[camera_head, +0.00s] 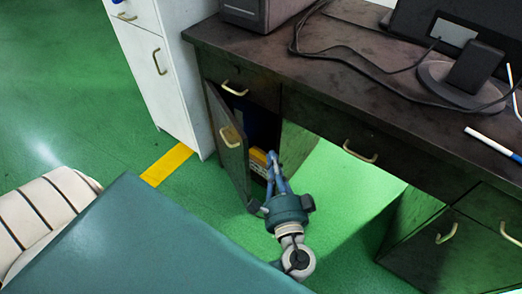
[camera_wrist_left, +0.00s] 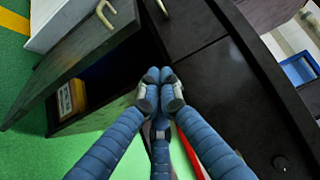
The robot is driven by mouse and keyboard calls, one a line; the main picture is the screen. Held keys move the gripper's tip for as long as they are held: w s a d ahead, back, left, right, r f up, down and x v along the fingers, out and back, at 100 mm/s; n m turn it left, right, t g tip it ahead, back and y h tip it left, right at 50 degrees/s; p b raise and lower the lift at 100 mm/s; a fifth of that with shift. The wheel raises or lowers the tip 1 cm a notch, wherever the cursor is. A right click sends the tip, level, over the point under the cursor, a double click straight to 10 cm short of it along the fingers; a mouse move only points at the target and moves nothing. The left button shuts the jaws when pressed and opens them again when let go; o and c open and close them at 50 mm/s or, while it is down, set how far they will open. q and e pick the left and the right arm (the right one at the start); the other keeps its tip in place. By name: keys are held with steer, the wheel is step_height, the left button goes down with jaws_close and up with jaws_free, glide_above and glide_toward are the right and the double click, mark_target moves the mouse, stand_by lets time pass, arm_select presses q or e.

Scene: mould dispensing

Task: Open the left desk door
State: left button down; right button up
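The left desk door (camera_head: 227,150) stands partly open, swung out from the dark desk's left cabinet, with a pale curved handle (camera_head: 230,137) on its face. It also shows at the left of the left wrist view (camera_wrist_left: 72,58). My left gripper (camera_head: 272,158) is in front of the cabinet, on the opening side of the door and apart from the handle. In the left wrist view its blue fingertips (camera_wrist_left: 160,76) are together with nothing seen between them. Whether the fingers touch the door or cabinet is unclear. My right gripper is not in view.
A yellow item (camera_head: 259,158) sits inside the cabinet, also seen in the left wrist view (camera_wrist_left: 70,99). A white cabinet (camera_head: 150,75) stands left of the desk. The desktop (camera_head: 330,50) holds a cable and monitor stand. Green floor is open left of the door.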

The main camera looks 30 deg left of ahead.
arm_select(q)
steer(key=x, duration=1)
steer(key=s, duration=0.1)
steer(key=s+a, duration=0.1)
steer(key=s, duration=0.1)
steer(key=shift+s+a, duration=0.35)
